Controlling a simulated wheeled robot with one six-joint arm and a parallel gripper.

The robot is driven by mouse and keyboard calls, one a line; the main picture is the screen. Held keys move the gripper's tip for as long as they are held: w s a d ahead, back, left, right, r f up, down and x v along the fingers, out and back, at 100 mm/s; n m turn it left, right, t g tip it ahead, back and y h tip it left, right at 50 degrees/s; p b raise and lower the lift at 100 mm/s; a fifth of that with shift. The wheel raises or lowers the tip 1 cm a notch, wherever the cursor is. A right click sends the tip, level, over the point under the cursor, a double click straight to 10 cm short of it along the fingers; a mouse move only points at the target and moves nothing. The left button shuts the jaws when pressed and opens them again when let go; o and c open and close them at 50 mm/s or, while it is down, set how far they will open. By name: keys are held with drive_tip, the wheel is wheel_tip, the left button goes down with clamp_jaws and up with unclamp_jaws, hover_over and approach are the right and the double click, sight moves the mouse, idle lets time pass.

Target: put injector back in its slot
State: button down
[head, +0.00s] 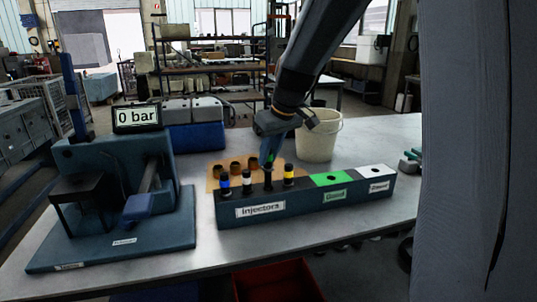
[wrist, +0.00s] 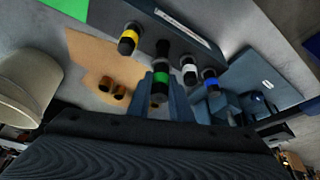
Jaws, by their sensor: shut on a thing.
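The dark injector rack (head: 330,205) stands on the table with an "Injectors" label at its left end. Blue-banded (head: 225,184), white-banded (head: 247,180) and yellow-banded (head: 289,176) injectors stand upright in it. My gripper (head: 269,160) is shut on a green-banded injector (wrist: 161,86), between the white and yellow ones. In the head view this injector (head: 268,182) hangs upright, its lower end at the rack's top. I cannot tell whether its tip is inside the slot.
Right of the injectors, the rack has a green section (head: 333,179) and a white section (head: 375,171). A test stand (head: 110,215) with a "0 bar" display (head: 137,117) stands left. Behind are an orange-brown mat (head: 213,174) with several brown cups and a cream bucket (head: 320,140).

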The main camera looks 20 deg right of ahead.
sight(271, 166)
drive_tip(key=shift+f+b, duration=0.85)
drive_tip(key=shift+f, duration=0.9)
drive_tip(key=shift+f+b, duration=0.9)
drive_tip(key=shift+f, duration=0.35)
drive_tip(key=c, duration=1.1)
unclamp_jaws()
drive_tip(key=shift+r+p, duration=2.65)
drive_tip(key=shift+r, duration=0.9)
